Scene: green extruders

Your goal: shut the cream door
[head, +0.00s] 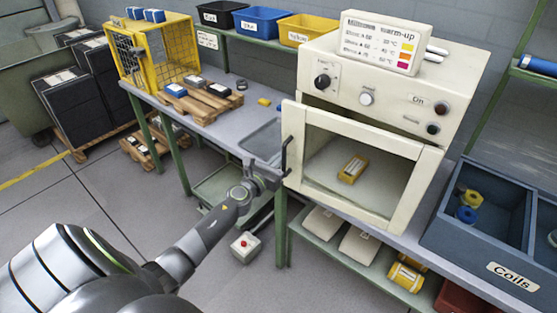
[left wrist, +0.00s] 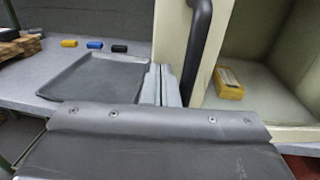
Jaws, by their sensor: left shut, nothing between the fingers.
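The cream door (head: 366,134) on the front of the cream oven (head: 397,92) is a frame around a see-through window. It stands slightly ajar, with a dark gap along its top left. Its dark upright handle (head: 287,157) is on the left edge; the handle also shows in the left wrist view (left wrist: 198,45). My left gripper (head: 269,178) is shut and empty, just left of the handle's lower end. Its fingers (left wrist: 165,86) show beside the door's left side in the left wrist view; I cannot tell whether they touch it. My right gripper is out of view.
A grey tray (head: 262,140) lies on the bench left of the door. A blue coil bin (head: 483,212) stands to the right. A sign (head: 380,42) sits on the oven. Open floor lies at front left.

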